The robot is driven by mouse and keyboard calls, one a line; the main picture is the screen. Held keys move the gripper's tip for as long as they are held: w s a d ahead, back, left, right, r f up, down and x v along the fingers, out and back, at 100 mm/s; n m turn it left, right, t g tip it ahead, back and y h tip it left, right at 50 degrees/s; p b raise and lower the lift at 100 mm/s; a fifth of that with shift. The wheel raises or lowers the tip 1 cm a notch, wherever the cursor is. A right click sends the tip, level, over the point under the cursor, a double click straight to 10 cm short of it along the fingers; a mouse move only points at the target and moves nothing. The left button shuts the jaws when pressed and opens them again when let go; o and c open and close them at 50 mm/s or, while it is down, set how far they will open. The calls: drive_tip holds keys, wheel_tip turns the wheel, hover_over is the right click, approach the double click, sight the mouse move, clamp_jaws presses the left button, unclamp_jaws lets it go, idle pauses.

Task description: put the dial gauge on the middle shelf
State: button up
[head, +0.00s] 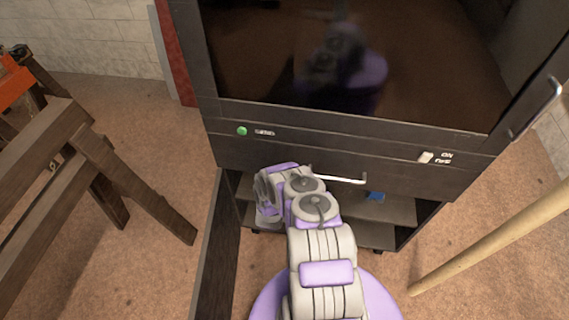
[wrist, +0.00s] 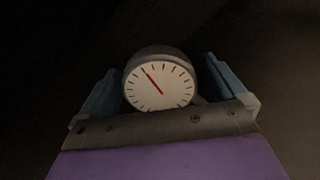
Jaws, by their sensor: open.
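The dial gauge (wrist: 160,82) has a round white face, black marks and a red needle. In the wrist view it sits between the two blue-grey fingers of my gripper (wrist: 160,64), which are open on either side of it. I cannot tell whether either finger touches it. In the head view my arm reaches into the low open compartment of the dark cabinet (head: 300,150); the fingers and the gauge are hidden there. A shelf surface (head: 395,210) shows in that compartment; I cannot tell whether it is the middle shelf.
A small blue thing (head: 376,196) lies in the compartment on the right. An open door panel (head: 212,255) stands left of my arm. A metal handle (head: 340,179) crosses just above. A wooden trestle (head: 90,160) stands left, and a pole (head: 490,235) slants at right.

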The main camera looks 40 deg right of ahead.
drive_tip(key=v, duration=0.8)
drive_tip(key=shift+s+p, duration=0.2)
drive_tip(key=shift+p, duration=0.15)
drive_tip(key=shift+f, duration=0.1)
